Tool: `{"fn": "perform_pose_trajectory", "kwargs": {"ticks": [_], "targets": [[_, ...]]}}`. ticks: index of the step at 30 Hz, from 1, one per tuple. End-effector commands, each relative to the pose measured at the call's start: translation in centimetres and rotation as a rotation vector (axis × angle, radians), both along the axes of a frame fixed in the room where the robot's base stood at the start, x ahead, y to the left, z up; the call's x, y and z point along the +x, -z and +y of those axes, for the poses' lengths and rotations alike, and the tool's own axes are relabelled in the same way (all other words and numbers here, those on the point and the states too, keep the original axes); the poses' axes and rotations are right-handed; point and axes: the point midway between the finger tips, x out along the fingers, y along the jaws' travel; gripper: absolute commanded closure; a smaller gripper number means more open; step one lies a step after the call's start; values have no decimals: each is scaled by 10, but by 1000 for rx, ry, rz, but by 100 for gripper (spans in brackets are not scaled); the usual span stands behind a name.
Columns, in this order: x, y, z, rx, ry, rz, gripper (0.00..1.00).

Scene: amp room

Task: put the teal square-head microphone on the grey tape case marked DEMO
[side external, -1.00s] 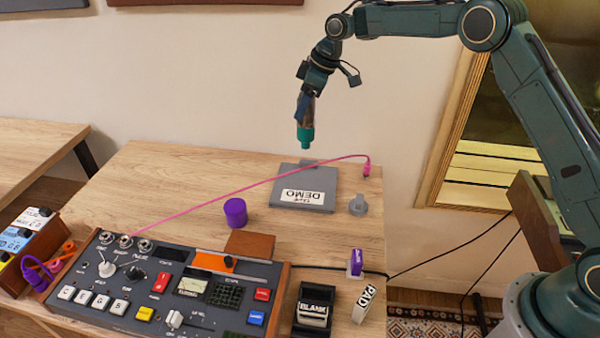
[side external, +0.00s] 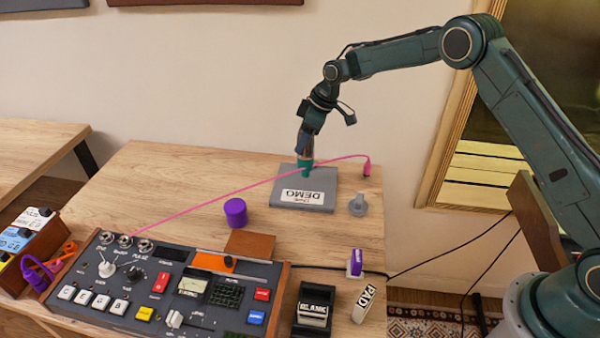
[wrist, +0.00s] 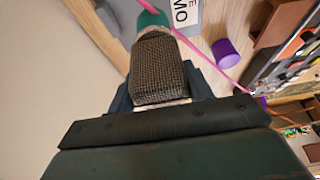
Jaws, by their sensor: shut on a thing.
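The teal square-head microphone (side external: 305,165) is held upright, teal body down, over the back part of the grey tape case. In the wrist view its square mesh head (wrist: 158,70) fills the space at my gripper, with the teal body (wrist: 150,20) beyond it. My gripper (side external: 306,138) is shut on the microphone's head. The grey tape case marked DEMO (side external: 318,203) lies flat on the table, and part of its label shows in the wrist view (wrist: 186,14). The microphone's lower end is at or just above the case; I cannot tell whether they touch.
A pink cable (side external: 240,190) crosses the table beside the microphone's lower end. A purple cylinder (side external: 235,212) stands left of the case and a grey knob-like piece (side external: 358,205) right of it. The mixing console (side external: 160,285) fills the front.

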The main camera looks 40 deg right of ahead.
Motion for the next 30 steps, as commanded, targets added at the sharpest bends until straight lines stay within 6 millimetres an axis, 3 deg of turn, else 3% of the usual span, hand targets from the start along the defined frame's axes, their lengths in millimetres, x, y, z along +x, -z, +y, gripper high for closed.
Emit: {"fn": "perform_pose_trajectory", "kwargs": {"ticks": [7,22,23,26,30], "targets": [[1,25,0,1,1,-2,100],[1,30,0,0,1,-3,100],[0,31,0,0,1,0,45],[0,31,0,0,1,0,28],[0,31,0,0,1,0,28]]}}
